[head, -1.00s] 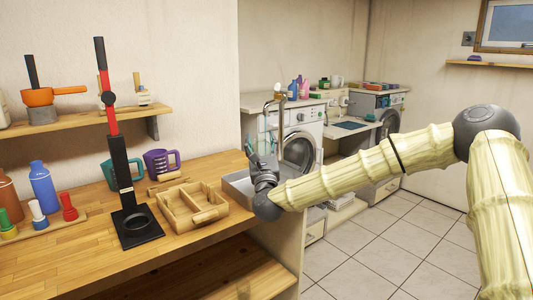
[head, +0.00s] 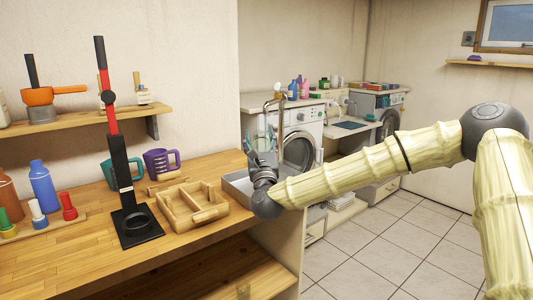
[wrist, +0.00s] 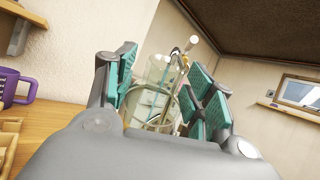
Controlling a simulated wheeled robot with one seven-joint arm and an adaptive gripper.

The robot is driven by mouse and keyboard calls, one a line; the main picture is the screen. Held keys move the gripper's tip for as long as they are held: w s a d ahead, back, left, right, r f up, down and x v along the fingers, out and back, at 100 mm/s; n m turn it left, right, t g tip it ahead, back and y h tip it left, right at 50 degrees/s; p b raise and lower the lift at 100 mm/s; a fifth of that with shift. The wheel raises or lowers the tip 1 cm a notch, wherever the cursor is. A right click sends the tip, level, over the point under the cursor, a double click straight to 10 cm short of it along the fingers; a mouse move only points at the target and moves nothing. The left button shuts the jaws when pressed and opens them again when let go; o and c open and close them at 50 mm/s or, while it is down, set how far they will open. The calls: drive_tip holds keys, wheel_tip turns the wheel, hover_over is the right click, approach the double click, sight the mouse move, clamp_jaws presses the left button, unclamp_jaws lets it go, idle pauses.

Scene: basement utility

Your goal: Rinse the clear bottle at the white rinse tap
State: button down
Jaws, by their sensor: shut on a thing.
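My gripper (wrist: 170,100) has its teal-padded fingers on both sides of the clear bottle (wrist: 148,103) and is shut on it. In the head view my gripper (head: 262,150) is above the grey sink basin (head: 236,187), at the right end of the wooden counter. The bottle is small and hard to make out there. The rinse tap (head: 282,98) rises just behind and right of my gripper. In the wrist view the tap (wrist: 177,53) shows beyond the bottle, partly seen through it. I see no water clearly.
A wooden divided tray (head: 191,207), purple mug (head: 161,163), teal mug (head: 117,172) and black-and-red press (head: 128,180) stand left on the counter (head: 75,245). Washing machines (head: 300,145) stand behind the sink. The tiled floor (head: 360,250) at right is clear.

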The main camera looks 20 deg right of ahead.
drive_tip(key=shift+s+a+r, duration=0.35)
drive_tip(key=shift+s+r, duration=0.3)
drive_tip(key=shift+s, duration=0.05)
drive_tip(key=shift+s+a+r, duration=0.35)
drive_tip(key=shift+s+r, duration=0.3)
drive_tip(key=shift+s, duration=0.05)
